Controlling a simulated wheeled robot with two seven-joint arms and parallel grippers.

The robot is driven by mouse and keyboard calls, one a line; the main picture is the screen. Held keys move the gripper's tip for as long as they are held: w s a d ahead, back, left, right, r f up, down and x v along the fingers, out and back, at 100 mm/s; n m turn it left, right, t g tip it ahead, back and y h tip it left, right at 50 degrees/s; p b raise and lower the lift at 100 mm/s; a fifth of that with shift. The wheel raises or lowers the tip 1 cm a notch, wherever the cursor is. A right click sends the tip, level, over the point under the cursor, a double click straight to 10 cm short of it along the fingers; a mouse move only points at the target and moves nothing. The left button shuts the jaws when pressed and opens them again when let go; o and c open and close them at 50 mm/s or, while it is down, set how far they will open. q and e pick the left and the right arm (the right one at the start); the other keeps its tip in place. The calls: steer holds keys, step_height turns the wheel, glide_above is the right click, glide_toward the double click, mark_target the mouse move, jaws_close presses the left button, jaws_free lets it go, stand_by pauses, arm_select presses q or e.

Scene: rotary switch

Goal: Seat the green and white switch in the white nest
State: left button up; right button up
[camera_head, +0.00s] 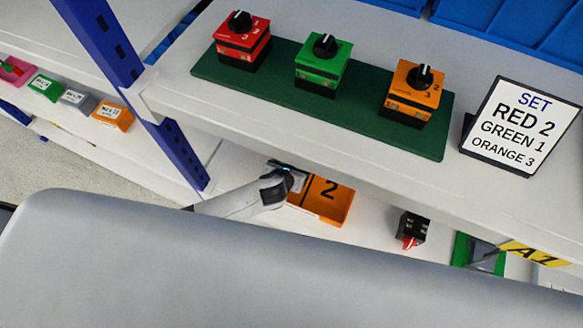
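A green switch box (321,66) with a black knob stands on a dark green board (282,82) on the upper shelf. A green piece with a grey inset (478,256) lies on the lower shelf, partly behind a yellow A1 label. I cannot tell whether either one is the green and white switch. I cannot make out a white nest. My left gripper (289,176) is low, beneath the upper shelf's front edge, at the left end of an orange bin (327,198) marked 2. Its fingers are too small and covered to read. My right gripper is not in view.
A red switch (243,43) and an orange switch (411,92) flank the green one. A sign (520,127) reads red 2, green 1, orange 3. A black block with a red knob (411,229) is on the lower shelf. A blue post (110,45) stands left.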

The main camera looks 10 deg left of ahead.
arm_select(q)
steer(key=shift+r, duration=0.1)
steer(key=c, duration=1.2)
